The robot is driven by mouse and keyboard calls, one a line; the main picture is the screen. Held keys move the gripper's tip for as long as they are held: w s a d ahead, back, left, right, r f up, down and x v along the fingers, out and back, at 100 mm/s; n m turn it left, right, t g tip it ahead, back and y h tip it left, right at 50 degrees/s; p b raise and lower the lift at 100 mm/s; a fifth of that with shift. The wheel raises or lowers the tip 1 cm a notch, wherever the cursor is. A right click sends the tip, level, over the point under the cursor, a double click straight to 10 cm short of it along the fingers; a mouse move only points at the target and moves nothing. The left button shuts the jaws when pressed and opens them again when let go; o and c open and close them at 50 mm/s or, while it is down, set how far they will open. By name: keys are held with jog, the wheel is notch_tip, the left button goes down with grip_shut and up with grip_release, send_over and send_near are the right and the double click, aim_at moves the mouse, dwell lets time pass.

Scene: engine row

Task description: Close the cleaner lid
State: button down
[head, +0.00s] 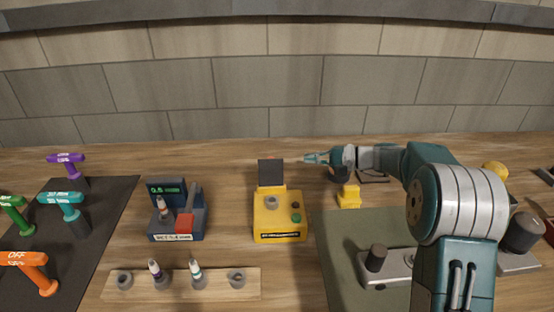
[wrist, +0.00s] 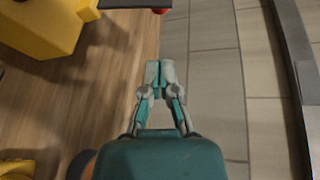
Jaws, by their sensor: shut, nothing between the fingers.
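The cleaner (head: 279,217) is a yellow box with a round grey socket and red and green buttons on top, standing mid-table. Its dark lid (head: 271,172) stands upright at the back edge, open. In the wrist view the yellow body (wrist: 40,28) is at upper left, and the dark lid (wrist: 120,4) with a red end is cut by the top edge. My gripper (head: 308,158) is to the right of the lid, near its upper edge height, apart from it. In the wrist view my gripper (wrist: 160,66) has its fingertips together and empty, pointing toward the lid side.
A small yellow object (head: 349,196) stands right of the cleaner, under my arm. A dark blue device (head: 176,212) with a green display is to the left. A wooden rack (head: 181,285) lies in front. The brick wall (head: 270,85) is behind.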

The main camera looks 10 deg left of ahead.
aim_at(277, 159)
jog(key=w+a+f+y, duration=0.1)
jog(key=w+a+f, duration=0.25)
jog(key=a, duration=0.75)
jog(key=shift+s+d+r+m+t, duration=0.15)
jog(key=shift+s+d+r, duration=0.1)
jog(key=shift+s, duration=0.25)
jog(key=shift+s+d+r+m+t, duration=0.1)
jog(key=shift+s+d+r, duration=0.1)
jog(key=shift+s, duration=0.3)
jog(key=shift+s+d+r+m+t, duration=0.15)
jog(key=shift+s+d+r, duration=0.1)
jog(key=shift+s, duration=0.25)
